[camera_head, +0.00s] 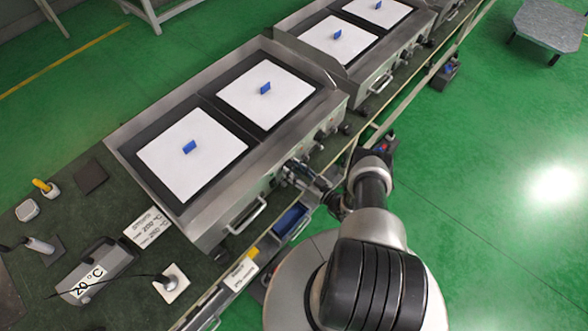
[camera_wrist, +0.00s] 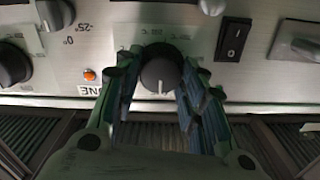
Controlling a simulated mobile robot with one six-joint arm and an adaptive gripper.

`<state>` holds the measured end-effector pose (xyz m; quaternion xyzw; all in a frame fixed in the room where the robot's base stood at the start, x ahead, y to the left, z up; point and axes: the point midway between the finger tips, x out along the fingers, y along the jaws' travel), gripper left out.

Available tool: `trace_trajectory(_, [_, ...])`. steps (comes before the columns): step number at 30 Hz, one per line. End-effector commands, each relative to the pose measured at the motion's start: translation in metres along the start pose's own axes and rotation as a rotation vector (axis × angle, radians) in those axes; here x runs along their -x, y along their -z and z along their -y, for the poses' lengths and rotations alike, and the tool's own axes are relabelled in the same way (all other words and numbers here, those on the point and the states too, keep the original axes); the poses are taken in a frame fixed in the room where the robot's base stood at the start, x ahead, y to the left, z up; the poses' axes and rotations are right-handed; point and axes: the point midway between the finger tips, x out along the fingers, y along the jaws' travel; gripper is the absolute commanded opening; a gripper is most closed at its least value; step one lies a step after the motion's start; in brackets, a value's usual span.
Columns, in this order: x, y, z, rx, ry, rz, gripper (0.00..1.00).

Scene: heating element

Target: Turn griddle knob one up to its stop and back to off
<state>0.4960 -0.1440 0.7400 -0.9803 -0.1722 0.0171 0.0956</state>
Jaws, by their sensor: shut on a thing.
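The griddle (camera_head: 180,196) stands on the counter with its front panel facing my arm. In the wrist view a dark round knob (camera_wrist: 160,77) on that metal panel sits between the fingers of my gripper (camera_wrist: 161,66). The gripper is shut on the knob, a finger on each side. The knob's white pointer line points down in the picture. A label reading "ONE" (camera_wrist: 96,90) shows upside down to the left of the knob. In the head view my gripper (camera_head: 291,172) is at the front panel, where the knob is hidden.
A black rocker switch (camera_wrist: 233,40) and a handle (camera_wrist: 297,44) are to the right. A second griddle (camera_head: 376,72) stands behind.

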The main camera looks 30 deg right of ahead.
Motion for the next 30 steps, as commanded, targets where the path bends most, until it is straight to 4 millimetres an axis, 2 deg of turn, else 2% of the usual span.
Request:
trace_trajectory(5, [-0.0006,0.0016,-0.0005,0.003,0.001,-0.004,0.14])
trace_trajectory(6, [-0.0006,0.0016,-0.0005,0.003,0.001,-0.004,0.38])
trace_trajectory(15, [-0.0003,0.0007,-0.0002,0.001,0.001,-0.002,0.58])
trace_trajectory(30, [-0.0005,-0.0026,-0.0015,-0.025,0.000,-0.001,0.58])
